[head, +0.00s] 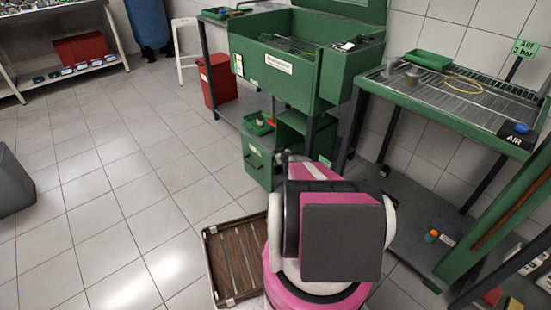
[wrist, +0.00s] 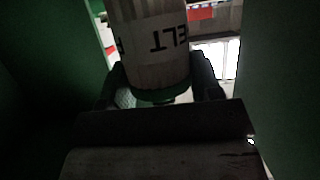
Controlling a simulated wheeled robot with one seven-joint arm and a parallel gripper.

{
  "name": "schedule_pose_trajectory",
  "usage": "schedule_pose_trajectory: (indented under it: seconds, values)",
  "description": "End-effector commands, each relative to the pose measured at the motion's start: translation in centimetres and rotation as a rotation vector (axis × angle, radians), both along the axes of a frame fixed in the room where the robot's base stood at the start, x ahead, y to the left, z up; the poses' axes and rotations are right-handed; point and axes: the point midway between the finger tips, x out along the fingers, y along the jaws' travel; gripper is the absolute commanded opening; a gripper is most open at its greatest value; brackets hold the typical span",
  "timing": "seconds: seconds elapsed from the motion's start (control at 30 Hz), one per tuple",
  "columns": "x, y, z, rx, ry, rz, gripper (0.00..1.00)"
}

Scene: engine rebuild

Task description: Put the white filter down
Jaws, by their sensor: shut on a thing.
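The white filter (wrist: 155,40) is a pale, ribbed cylinder with black upside-down letters, seen in the wrist view at top centre. A dark green band shows at its lower end. My gripper (wrist: 160,85) is shut on it, with a dark finger on each side. The top of the filter is cut off by the picture edge. I cannot tell if its far end touches anything. In the head view my own arm hides the gripper and the filter.
Dark green surfaces (wrist: 285,90) stand close on both sides in the wrist view.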

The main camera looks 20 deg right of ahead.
Motion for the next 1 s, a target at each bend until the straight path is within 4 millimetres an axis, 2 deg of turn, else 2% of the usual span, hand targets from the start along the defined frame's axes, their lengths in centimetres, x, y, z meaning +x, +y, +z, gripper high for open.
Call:
schedule_pose_trajectory:
  seconds: [0.03, 0.13, 0.4, 0.93, 0.97, 1.0]
  values:
    - [0.1, 0.0, -1.0, 0.002, 0.002, 0.000, 0.31]
    - [0.1, 0.0, -1.8, 0.001, 0.000, 0.001, 0.31]
    - [0.0, 0.0, -1.8, 0.000, 0.000, 0.000, 0.31]
    - [0.0, 0.0, -3.4, -0.001, 0.003, 0.000, 0.31]
    - [0.0, 0.0, -3.4, -0.002, 0.003, 0.000, 0.62]
    - [0.0, 0.0, -3.5, -0.003, 0.004, 0.000, 0.75]
